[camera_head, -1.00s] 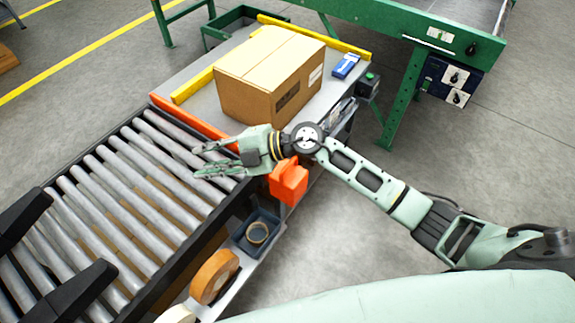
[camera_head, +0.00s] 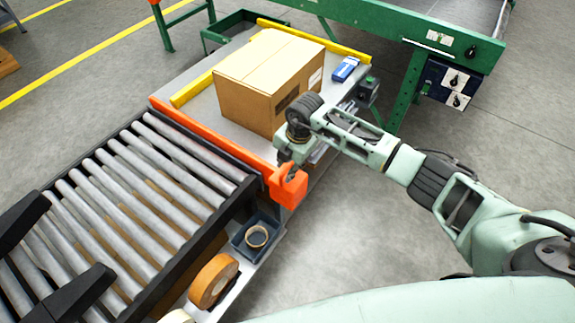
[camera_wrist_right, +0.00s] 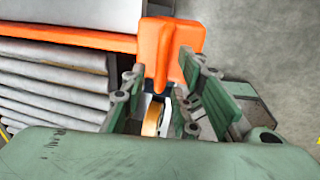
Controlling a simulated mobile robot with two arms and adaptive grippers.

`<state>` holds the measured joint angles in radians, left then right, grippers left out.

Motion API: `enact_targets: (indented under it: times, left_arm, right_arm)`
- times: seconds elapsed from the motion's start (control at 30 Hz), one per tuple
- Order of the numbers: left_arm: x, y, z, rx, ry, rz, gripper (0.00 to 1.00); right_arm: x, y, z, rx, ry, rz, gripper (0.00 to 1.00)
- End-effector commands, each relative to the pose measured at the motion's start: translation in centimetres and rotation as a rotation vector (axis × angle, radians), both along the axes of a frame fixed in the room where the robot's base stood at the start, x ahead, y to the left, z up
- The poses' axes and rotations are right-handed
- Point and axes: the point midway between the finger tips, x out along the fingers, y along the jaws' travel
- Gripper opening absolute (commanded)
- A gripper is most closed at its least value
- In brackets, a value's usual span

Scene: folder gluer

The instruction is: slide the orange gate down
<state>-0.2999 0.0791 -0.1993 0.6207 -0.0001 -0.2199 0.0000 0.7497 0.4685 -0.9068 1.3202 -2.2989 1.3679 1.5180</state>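The orange gate is a long bar (camera_head: 212,132) across the end of the roller conveyor, between the rollers and the grey table. An orange handle block (camera_head: 289,188) sits at its near right end. My right gripper (camera_head: 287,168) is at this handle, coming from above, and its fingers are mostly hidden in the head view. In the right wrist view, the open fingers (camera_wrist_right: 160,72) are on either side of the handle's upright tab (camera_wrist_right: 157,50), with gaps visible. I cannot tell if either finger touches it.
A cardboard box (camera_head: 250,95) stands on the table (camera_head: 205,104) behind the gate, close to my right wrist. Rollers (camera_head: 120,215) lie to the left. A blue-grey bin (camera_head: 243,241) and a tape roll (camera_head: 214,281) are below the handle. Open floor (camera_head: 370,240) lies to the right.

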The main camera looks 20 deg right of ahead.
Motion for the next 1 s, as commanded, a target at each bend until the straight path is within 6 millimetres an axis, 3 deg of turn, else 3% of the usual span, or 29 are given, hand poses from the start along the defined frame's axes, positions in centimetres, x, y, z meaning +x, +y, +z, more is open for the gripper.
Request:
enact_targets:
  times: [0.37,0.7,1.0]
  left_arm:
    - [0.06,0.00,0.02,0.000,-0.001,0.000,0.00]
    - [0.05,0.00,0.01,0.000,-0.001,-0.001,0.00]
    - [0.03,0.00,0.02,0.000,0.000,-0.001,0.00]
  right_arm:
    - [0.08,0.16,-0.79,0.001,0.000,0.001,0.28]
    - [0.10,0.16,-0.74,0.002,-0.001,0.001,0.00]
    - [0.16,0.19,-0.68,0.003,-0.003,0.001,0.00]
